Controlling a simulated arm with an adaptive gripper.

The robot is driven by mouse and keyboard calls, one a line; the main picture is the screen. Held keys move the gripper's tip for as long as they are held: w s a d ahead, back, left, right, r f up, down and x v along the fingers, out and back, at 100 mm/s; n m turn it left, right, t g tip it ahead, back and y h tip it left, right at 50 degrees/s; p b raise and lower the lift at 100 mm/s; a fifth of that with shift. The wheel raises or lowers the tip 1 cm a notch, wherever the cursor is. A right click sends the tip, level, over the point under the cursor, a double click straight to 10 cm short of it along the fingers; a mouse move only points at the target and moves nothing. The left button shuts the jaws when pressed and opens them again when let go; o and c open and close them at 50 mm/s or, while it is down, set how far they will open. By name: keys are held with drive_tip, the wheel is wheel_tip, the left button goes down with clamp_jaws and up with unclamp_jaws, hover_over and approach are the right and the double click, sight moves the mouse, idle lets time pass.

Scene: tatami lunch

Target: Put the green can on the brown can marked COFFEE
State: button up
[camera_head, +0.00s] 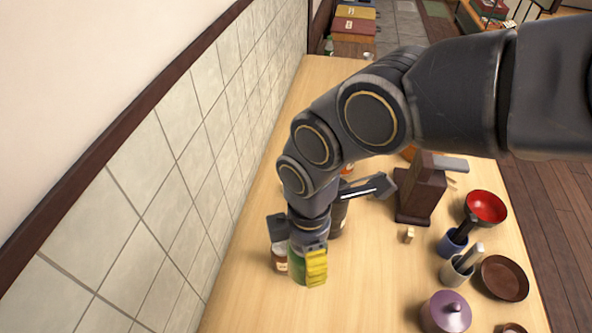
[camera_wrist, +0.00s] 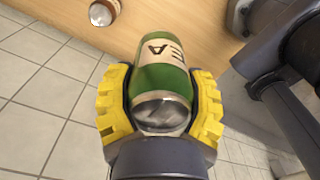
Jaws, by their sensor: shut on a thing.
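My gripper (camera_head: 314,266) has yellow fingers and is shut on the green can (camera_head: 298,268), which is partly hidden behind the fingers in the head view. In the wrist view the green can (camera_wrist: 160,85) sits between both yellow fingers (camera_wrist: 162,110), with a pale label showing the letters "EA". A brown can (camera_head: 280,260) with a pale label stands just left of the green can in the head view, partly covered by my arm. A brown can with a pale label (camera_wrist: 103,13) shows at the top left of the wrist view, apart from the held can. Its lettering is too small to read.
The tiled wall (camera_head: 165,210) runs along the left of the wooden counter (camera_head: 375,295).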

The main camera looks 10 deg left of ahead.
drive_tip(key=w+a+f, duration=0.2)
drive_tip(key=w+f, duration=0.1)
drive_tip(key=w+a+f, duration=0.2)
drive_tip(key=w+f, duration=0.1)
drive_tip(key=w+a+f, duration=0.2)
drive_tip(key=w+f, duration=0.1)
drive_tip(key=w, duration=0.1)
drive_tip(key=shift+w+a+f, duration=0.1)
drive_tip(key=shift+a, duration=0.05)
drive_tip(key=shift+f, duration=1.45)
drive_tip(key=o, duration=1)
drive_tip(key=shift+f, duration=0.15)
